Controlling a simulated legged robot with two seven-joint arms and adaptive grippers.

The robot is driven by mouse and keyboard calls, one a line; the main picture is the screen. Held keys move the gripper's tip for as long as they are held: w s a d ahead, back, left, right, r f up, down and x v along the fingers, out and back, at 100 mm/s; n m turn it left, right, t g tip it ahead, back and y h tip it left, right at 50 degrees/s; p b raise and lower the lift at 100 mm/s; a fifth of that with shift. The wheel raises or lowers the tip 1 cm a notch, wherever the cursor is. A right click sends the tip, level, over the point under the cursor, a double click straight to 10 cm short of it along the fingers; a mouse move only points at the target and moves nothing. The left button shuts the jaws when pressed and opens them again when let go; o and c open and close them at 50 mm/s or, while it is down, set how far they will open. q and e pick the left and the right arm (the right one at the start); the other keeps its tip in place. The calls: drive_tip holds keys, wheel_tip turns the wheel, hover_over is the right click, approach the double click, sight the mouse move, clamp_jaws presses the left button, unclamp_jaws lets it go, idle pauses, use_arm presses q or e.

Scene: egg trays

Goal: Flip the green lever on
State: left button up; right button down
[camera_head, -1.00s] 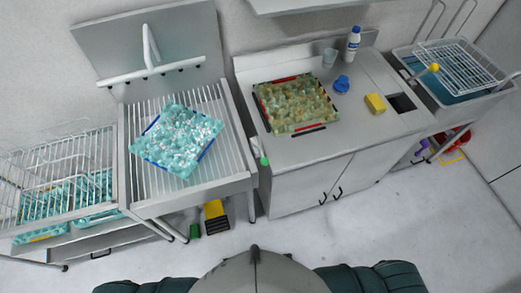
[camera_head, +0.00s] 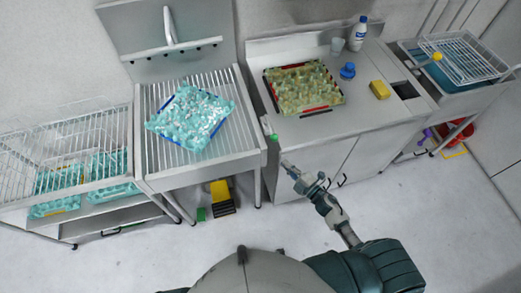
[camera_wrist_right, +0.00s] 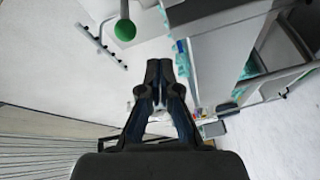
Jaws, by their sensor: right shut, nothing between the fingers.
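The green-tipped lever (camera_head: 274,137) hangs down at the left front corner of the counter unit, beside the slatted table. Its round green knob (camera_wrist_right: 125,30) shows near the top of the right wrist view, on a grey rod. My right gripper (camera_head: 287,166) is just below and right of the lever in the head view, apart from it. In the right wrist view the fingers (camera_wrist_right: 158,66) are shut and empty, with the knob beyond and to the left of the tips. My left gripper is not in view.
An egg tray (camera_head: 302,113) with a red and black edge lies on the counter (camera_head: 370,118). A blue egg tray (camera_head: 154,128) is on the slatted table (camera_head: 228,147).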

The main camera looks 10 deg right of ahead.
sight(270, 127)
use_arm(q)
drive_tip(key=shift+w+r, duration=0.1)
use_arm(e)
drive_tip(key=shift+s+a+r+n+y, duration=0.1)
drive_tip(key=shift+a+r+n+y, duration=0.3)
drive_tip(key=shift+r, duration=0.4)
drive_tip(key=shift+s+a+r+n+y, duration=0.15)
drive_tip(key=shift+a+r+n+y, duration=0.25)
drive_tip(key=shift+r, duration=0.4)
drive_tip(key=shift+s+a+r+n+y, duration=0.1)
drive_tip(key=shift+a+r+n+y, duration=0.2)
drive_tip(key=shift+a+r+n, duration=0.35)
drive_tip(key=p+x, duration=0.2)
drive_tip(key=x, duration=0.8)
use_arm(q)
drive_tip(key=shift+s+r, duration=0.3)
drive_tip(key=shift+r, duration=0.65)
use_arm(e)
drive_tip(key=shift+m, duration=0.25)
drive_tip(key=shift+w+d+f, duration=0.15)
drive_tip(key=shift+w+d, duration=0.05)
drive_tip(key=shift+d, duration=0.85)
drive_tip(key=shift+w+d+f, duration=0.15)
drive_tip(key=shift+w+d, duration=0.05)
drive_tip(key=shift+d, duration=0.85)
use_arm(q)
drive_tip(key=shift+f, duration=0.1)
